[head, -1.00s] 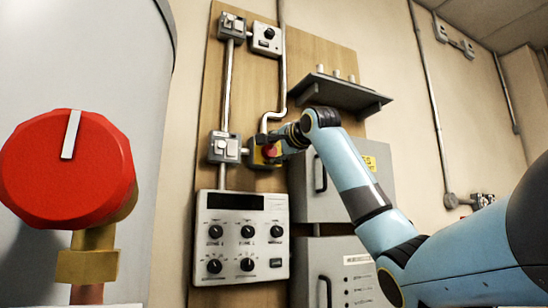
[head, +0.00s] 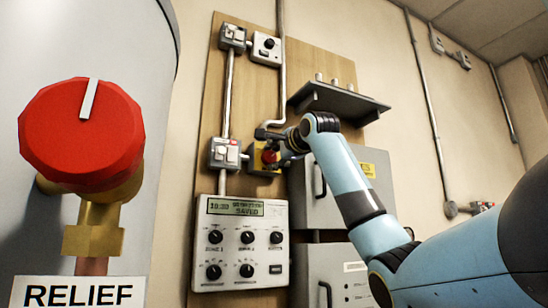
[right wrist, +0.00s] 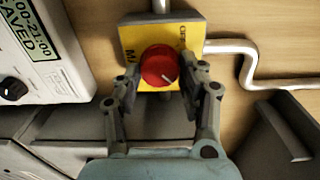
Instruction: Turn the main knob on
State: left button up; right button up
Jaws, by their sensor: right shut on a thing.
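The main knob is a small red knob (head: 269,156) on a yellow plate (head: 259,166), mounted on the wooden board. In the right wrist view the red knob (right wrist: 158,66) shows a short pale line towards its lower right. Its yellow plate (right wrist: 130,40) bears partly hidden lettering, "MA" and what looks like "OFF". My right gripper (head: 284,150) reaches it from the right. In the right wrist view my right gripper (right wrist: 163,84) has a finger on either side of the knob and is shut on it. My left gripper is not in view.
A control panel (head: 240,268) below has a lit display (head: 235,207) reading "SAVED". Switch boxes (head: 224,153) and conduits surround the knob. A dark shelf (head: 338,100) and grey cabinets (head: 345,265) stand right. A large red knob (head: 80,135) marked "RELIEF" fills the left.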

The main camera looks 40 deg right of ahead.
jog(key=o, duration=1.2)
jog(key=shift+c, duration=0.2)
jog(key=shift+s, duration=0.1)
jog(key=v, duration=1.2)
jog(key=shift+d, duration=0.1)
